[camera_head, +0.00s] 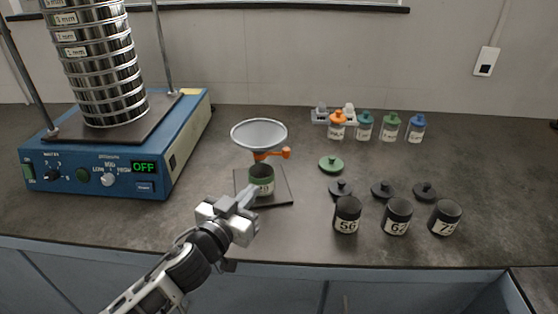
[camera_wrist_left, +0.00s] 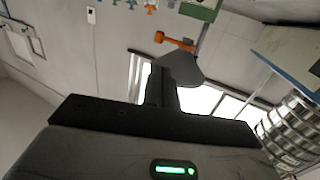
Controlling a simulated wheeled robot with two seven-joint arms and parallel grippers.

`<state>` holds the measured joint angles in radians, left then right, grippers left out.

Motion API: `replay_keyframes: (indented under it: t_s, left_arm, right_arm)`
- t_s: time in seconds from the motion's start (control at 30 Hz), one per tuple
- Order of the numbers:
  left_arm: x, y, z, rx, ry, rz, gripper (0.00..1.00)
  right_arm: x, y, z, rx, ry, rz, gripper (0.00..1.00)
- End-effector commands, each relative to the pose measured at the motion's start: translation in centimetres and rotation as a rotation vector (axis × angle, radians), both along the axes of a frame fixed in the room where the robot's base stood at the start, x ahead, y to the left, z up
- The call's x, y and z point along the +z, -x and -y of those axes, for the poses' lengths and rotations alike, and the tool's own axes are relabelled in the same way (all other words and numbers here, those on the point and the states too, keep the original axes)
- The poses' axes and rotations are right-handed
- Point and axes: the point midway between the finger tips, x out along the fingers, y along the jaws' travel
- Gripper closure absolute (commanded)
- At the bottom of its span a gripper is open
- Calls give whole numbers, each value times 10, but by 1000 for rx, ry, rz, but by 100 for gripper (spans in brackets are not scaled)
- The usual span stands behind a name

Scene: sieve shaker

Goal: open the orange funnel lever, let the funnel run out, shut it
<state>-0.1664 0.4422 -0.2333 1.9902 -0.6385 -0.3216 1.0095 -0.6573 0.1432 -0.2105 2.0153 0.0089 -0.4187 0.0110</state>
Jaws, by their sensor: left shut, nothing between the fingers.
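The grey funnel (camera_head: 259,133) stands above a dark square base (camera_head: 283,190). Its orange lever (camera_head: 286,153) sticks out to the right below the cone. A green-banded dark jar (camera_head: 262,182) stands on the base under the funnel. My left gripper (camera_head: 246,193) is shut and empty, in front of the jar and lower than the lever in the head view; I cannot tell whether it touches the jar. In the left wrist view, the fingers (camera_wrist_left: 161,85) point toward the funnel (camera_wrist_left: 183,70), with the orange lever (camera_wrist_left: 172,40) beyond them. My right gripper is out of view.
The blue sieve shaker (camera_head: 130,165) with its sieve stack (camera_head: 100,70) stands left. Small capped bottles (camera_head: 389,127) stand behind. Bench surface between the shaker and base is clear.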

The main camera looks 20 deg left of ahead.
Motion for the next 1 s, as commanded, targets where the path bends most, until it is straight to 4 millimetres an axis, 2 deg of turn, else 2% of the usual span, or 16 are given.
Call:
replay_keyframes:
  t_s: [0.33, 0.47, 0.57, 1.0]
  left_arm:
    - [1, -2, 1, -8, 3, 6, 100]
    - [2, -10, 2, -7, 2, 7, 100]
    - [3, -26, 3, -7, 1, 9, 100]
    - [-2, -115, 14, -6, 2, 7, 100]
  right_arm:
    - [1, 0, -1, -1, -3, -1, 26]
    - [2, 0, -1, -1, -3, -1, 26]
    - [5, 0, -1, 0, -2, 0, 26]
    - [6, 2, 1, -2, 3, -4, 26]
